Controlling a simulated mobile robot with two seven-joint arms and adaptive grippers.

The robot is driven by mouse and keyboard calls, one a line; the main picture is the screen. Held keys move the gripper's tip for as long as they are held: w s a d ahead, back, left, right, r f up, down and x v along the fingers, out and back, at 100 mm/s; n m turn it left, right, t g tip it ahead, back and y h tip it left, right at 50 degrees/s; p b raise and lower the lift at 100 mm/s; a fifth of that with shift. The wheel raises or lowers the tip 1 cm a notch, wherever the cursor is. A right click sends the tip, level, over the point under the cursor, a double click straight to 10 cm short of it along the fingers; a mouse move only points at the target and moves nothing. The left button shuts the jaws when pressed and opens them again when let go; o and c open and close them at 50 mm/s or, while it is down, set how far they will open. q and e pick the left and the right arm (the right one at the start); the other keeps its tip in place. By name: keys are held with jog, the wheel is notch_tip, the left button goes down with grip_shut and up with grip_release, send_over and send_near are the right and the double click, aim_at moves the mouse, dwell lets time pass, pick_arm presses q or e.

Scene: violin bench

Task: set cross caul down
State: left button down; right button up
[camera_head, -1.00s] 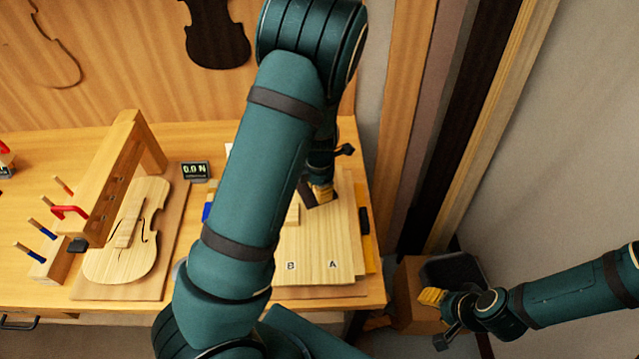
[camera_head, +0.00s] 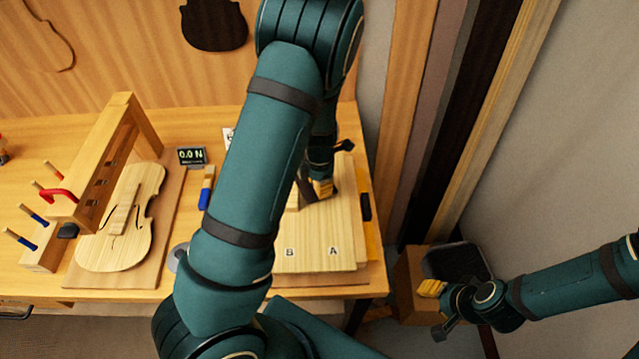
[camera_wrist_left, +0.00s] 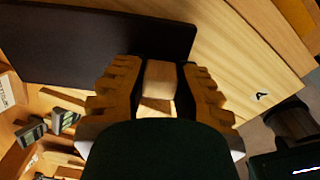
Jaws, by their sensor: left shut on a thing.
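The cross caul shows in the left wrist view as a pale wood block (camera_wrist_left: 158,78) between my left gripper's ribbed fingers (camera_wrist_left: 158,95). A wide dark bar (camera_wrist_left: 90,45) lies just past the fingertips; I cannot tell whether it is part of the caul. In the head view my left gripper (camera_head: 321,188) is shut over the far part of the pale boards (camera_head: 315,235) marked B and A. My forearm hides most of the caul, and I cannot tell whether it touches the boards. My right gripper (camera_head: 432,290) is off the bench at the right, with its opening unclear.
A violin body (camera_head: 122,235) lies left on a brown board, beside a wooden arch (camera_head: 95,170). A small display (camera_head: 191,156) reads 0.0 N. A blue-handled brush (camera_head: 206,190) is left of my arm. A brown box (camera_head: 410,275) stands right of the bench.

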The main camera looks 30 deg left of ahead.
pick_arm(q)
jog(key=shift+f+b, duration=0.3)
jog(key=shift+f, duration=0.25)
jog(key=c, duration=0.8)
grip_release()
jog(key=shift+o, duration=0.2)
notch_tip(320, 180, up, 12)
